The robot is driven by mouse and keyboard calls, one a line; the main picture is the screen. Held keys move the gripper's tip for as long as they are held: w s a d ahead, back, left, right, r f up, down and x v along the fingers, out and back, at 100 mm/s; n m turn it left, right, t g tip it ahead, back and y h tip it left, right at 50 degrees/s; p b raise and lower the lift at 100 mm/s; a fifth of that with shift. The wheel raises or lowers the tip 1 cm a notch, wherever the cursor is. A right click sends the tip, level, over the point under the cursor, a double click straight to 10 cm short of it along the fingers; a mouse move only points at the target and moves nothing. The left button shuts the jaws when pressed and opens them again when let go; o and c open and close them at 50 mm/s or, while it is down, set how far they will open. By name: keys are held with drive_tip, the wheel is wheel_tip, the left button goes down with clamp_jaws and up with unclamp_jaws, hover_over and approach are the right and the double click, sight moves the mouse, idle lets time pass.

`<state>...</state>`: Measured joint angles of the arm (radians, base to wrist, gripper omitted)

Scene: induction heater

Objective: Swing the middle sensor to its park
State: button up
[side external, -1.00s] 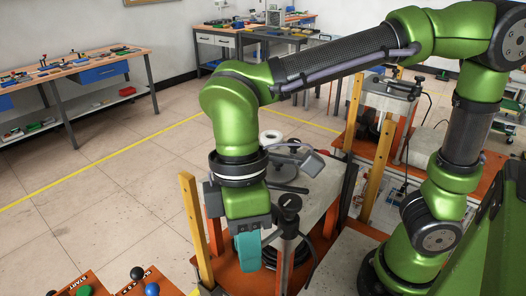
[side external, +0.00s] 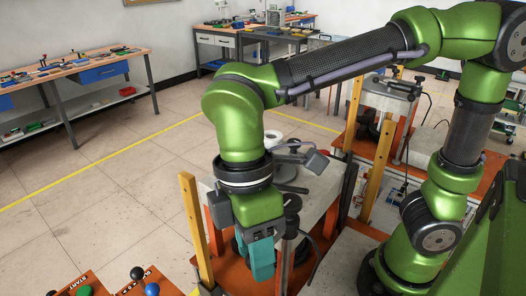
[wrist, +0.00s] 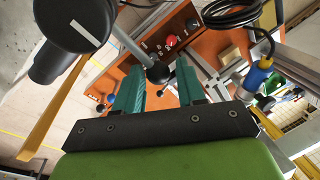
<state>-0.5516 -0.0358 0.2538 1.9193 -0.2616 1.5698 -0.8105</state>
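My gripper (wrist: 158,70) has teal fingers spread apart in the wrist view. A black ball knob (wrist: 158,73) on a grey rod shows between the fingertips; I cannot tell whether it lies between them or beyond, and no contact is clear. In the side view, my gripper (side external: 262,274) points down just left of a grey post with a black head (side external: 291,203), which may be the middle sensor. A black round head with a white stripe (wrist: 75,24) is large at upper left in the wrist view. The lower post is partly hidden.
A grey plate (side external: 322,192) on the orange bench carries a grey paddle on an arm (side external: 316,162). Yellow posts (side external: 194,230) stand at its sides. A panel with coloured knobs (side external: 120,286) is at the lower left. A black cable (wrist: 232,14) coils at the top of the wrist view.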

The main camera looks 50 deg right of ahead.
drive_tip(key=shift+o, duration=1.1)
drive_tip(key=shift+w+r, duration=0.1)
wheel_tip(320, 180, up, 16)
drive_tip(key=w+d, duration=0.1)
drive_tip(key=w, duration=0.1)
drive_tip(key=shift+w+d+r, duration=0.15)
drive_tip(key=shift+w+d, duration=0.1)
drive_tip(key=shift+w, duration=0.15)
